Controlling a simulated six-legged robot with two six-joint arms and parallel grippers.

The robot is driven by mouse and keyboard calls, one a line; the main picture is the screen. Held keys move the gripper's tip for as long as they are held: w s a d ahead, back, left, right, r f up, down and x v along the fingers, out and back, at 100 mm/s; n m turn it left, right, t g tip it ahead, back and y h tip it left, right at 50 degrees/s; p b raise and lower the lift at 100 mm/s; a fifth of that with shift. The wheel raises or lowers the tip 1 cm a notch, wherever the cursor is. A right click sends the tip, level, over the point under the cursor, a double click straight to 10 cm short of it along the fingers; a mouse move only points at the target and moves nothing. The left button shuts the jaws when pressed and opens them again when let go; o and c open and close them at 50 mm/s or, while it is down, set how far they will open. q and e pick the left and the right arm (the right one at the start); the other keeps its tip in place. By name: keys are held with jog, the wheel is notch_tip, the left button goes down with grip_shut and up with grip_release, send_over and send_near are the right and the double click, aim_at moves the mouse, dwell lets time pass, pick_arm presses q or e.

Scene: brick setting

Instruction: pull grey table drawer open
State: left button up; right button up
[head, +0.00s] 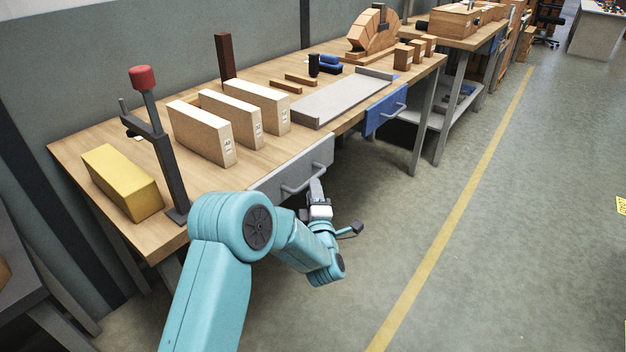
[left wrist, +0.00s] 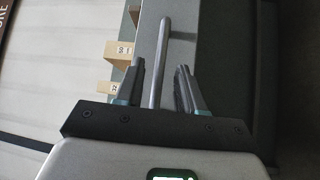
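The grey drawer (head: 268,184) is set under the front edge of the wooden workbench, and its front faces my arm. Its bar handle (head: 303,177) sticks out from the front. My left gripper (head: 317,188) is at the right end of this handle. In the left wrist view the handle bar (left wrist: 162,55) runs lengthwise between the two fingers of my left gripper (left wrist: 161,78). The fingers are apart, with a visible gap to the bar, wider on the right side. My right gripper is in neither view.
On the workbench (head: 110,225) stand several pale blocks (head: 230,122), a yellow block (head: 122,182), a dark clamp with a red knob (head: 141,78) and a grey tray (head: 340,97). The floor in front is clear.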

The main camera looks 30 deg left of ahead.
pick_arm(q)
jog(key=x, duration=0.5)
jog(key=shift+w, duration=0.15)
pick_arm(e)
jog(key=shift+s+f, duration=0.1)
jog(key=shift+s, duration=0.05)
pick_arm(q)
jog(key=shift+c, duration=0.3)
